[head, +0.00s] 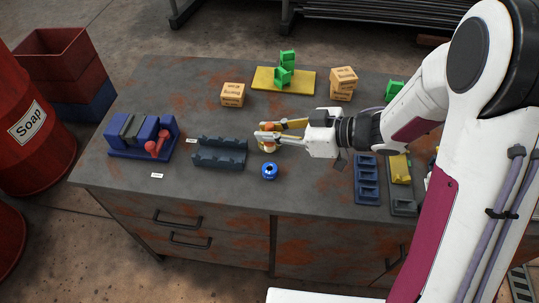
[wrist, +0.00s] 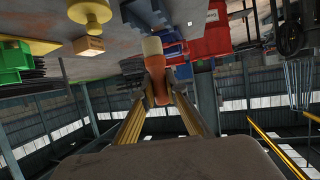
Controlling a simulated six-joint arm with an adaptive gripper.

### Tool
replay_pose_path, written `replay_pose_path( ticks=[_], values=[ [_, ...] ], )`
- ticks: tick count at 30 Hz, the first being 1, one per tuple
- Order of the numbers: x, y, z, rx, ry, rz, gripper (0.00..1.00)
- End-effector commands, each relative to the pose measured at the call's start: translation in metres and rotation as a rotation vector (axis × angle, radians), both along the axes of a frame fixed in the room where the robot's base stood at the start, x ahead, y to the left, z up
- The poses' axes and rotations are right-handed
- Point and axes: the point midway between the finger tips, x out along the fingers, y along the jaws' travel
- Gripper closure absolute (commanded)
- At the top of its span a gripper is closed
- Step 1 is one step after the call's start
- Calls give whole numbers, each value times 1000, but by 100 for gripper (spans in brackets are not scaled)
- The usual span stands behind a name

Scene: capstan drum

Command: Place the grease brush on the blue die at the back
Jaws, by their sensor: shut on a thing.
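My gripper (head: 262,134) is shut on the grease brush (wrist: 155,80), an orange-brown piece with a cream end. In the head view the brush (head: 266,146) is partly covered by the yellow-tipped fingers, above the middle of the bench. In the wrist view it stands between the two fingertips. A small round blue piece with a dark hole (head: 269,171) sits on the bench, nearer the camera than the gripper and apart from the brush. It is the only piece I see that looks like a blue die; no other shows farther back.
A dark slotted rack (head: 219,155) and a blue fixture with red pieces (head: 143,138) stand left. A yellow pad (head: 262,79) with green blocks and wooden boxes (head: 233,94) lie behind. Blue (head: 367,180) and grey trays are right. A yellow knobbed piece (wrist: 90,14) shows in the wrist view.

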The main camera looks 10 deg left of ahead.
Motion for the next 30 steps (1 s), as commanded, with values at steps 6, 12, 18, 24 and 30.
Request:
replay_pose_path(
  ticks=[6, 12, 18, 24, 30],
  values=[
    [0, 0, -26, 0, 4, -1, 100],
    [0, 0, -40, 1, 2, 0, 100],
    [0, 0, -42, 0, 0, 0, 100],
    [0, 0, -42, 0, 0, 0, 100],
    [0, 0, -49, 1, 3, 0, 100]
  ],
)
